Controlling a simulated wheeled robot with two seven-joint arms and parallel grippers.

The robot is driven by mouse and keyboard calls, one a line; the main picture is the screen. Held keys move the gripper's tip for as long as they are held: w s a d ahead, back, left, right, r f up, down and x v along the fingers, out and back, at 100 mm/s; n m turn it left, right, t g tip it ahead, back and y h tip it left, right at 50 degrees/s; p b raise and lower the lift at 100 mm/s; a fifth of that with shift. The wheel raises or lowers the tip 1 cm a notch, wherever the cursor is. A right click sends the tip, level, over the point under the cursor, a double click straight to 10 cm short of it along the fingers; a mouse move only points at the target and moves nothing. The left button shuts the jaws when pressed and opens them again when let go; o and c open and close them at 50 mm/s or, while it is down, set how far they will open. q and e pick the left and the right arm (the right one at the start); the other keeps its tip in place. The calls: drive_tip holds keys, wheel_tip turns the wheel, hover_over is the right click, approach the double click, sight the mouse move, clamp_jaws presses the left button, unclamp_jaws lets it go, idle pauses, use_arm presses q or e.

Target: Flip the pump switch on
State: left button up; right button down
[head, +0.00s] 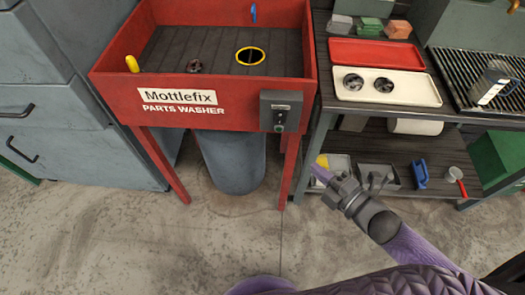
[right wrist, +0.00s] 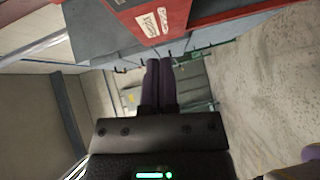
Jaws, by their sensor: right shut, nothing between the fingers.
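The red parts washer (head: 117,94) stands at the upper middle in the head view, and part of it shows at the top of the right wrist view (right wrist: 118,18). A grey switch box (head: 283,95) is mounted at the right end of its front face, with a small toggle and a green spot on it. My right gripper (head: 318,170) is below and to the right of the box, apart from it. Its purple fingers are together and empty, as also seen in the right wrist view (right wrist: 160,68). My left gripper is not in view.
Grey cabinets (head: 60,75) stand left. The floor in front is clear.

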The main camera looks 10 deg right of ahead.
drive_tip(key=b, duration=0.3)
approach(275, 123)
drive_tip(key=w+a, duration=0.2)
drive_tip(key=a, duration=0.2)
drive_tip(key=w, duration=0.1)
drive_tip(key=w+b, duration=0.1)
drive_tip(key=w+d+f, duration=0.1)
drive_tip(key=shift+w+n+b, duration=0.25)
drive_tip(key=shift+n+b, duration=0.05)
drive_tip(key=shift+n, duration=0.1)
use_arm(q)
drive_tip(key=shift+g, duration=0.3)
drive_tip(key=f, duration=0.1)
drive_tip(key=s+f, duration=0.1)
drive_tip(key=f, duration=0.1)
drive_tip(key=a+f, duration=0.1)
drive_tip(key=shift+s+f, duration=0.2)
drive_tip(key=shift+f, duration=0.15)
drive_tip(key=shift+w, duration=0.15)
